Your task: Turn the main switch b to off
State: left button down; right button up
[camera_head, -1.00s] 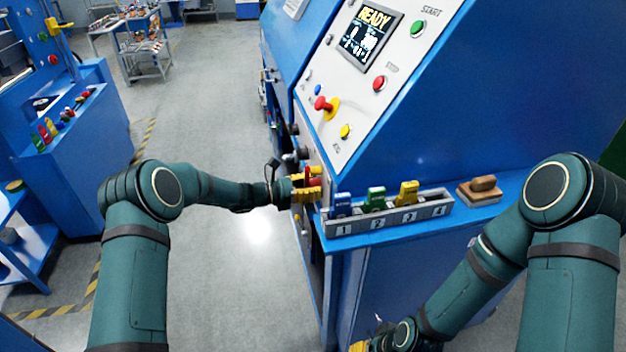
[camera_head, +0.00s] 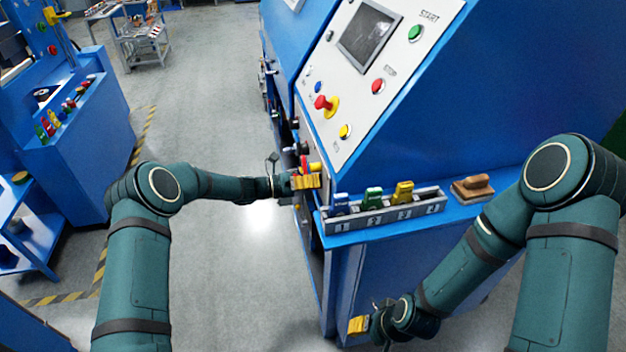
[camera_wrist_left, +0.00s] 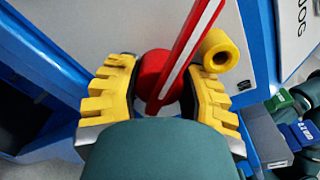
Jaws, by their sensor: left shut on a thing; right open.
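The main switch shows in the left wrist view as a round red knob with a long red bar (camera_wrist_left: 188,45) carrying a white stripe. The bar slants up to the right. My left gripper (camera_wrist_left: 165,78) has its yellow fingers shut on the red switch, one on each side. In the head view the left gripper (camera_head: 306,181) is at the machine's lower side panel, and a bit of the red switch (camera_head: 303,162) shows above it. No letter on the switch is readable. My right gripper (camera_head: 359,325) is open and empty, low in front of the cabinet.
A yellow cylinder (camera_wrist_left: 220,50) sits close beside the red bar. The control panel has a dark screen (camera_head: 369,37), several buttons and a red-yellow switch (camera_head: 326,105). A numbered rack (camera_head: 385,212) with coloured blocks and a wooden-handled stamp (camera_head: 472,190) are on the ledge.

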dwell(0.4)
pick_arm(q)
jog(key=shift+c, duration=2.1)
grip_release()
jog(key=shift+d, duration=0.1)
jog(key=f+v, duration=0.1)
jog(key=v, duration=1.1)
jog(key=shift+r, duration=0.4)
